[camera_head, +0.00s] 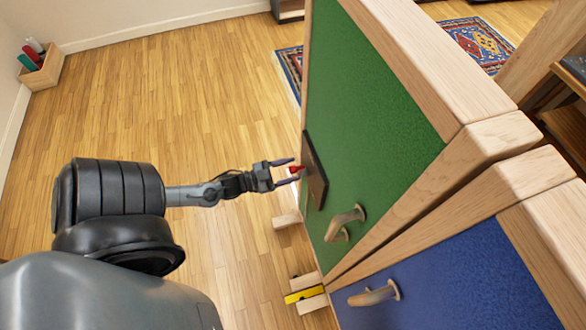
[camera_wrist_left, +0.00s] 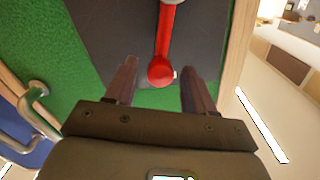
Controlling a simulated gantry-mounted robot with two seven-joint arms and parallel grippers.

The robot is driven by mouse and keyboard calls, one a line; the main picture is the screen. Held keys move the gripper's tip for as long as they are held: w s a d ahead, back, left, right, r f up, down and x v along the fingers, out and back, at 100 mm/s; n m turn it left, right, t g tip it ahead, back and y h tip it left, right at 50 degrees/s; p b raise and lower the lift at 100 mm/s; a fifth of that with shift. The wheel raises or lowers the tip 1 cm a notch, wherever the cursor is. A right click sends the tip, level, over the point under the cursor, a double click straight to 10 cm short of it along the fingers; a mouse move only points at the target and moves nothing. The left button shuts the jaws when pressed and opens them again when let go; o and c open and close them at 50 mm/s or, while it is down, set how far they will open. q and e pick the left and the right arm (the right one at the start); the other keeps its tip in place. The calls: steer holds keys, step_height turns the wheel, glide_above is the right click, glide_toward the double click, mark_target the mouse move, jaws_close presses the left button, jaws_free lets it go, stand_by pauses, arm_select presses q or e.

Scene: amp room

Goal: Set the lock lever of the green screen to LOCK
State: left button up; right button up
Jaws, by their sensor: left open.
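The green screen (camera_head: 385,115) stands upright in a pale wooden frame right of centre in the head view. A dark plate (camera_head: 315,175) is mounted on its green face. The red lock lever (camera_head: 297,169) sticks out from this plate. In the left wrist view, the lever's red shaft (camera_wrist_left: 166,35) ends in a round red knob (camera_wrist_left: 161,71). My left gripper (camera_head: 287,172) is open, its two fingers one on each side of the knob, with visible gaps. I cannot tell how deep the knob sits between them. No LOCK marking is readable. My right gripper is not in view.

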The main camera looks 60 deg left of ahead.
arm_select(q)
steer(key=shift+w+d, duration=0.15)
steer(key=shift+w, duration=0.65)
jaws_close()
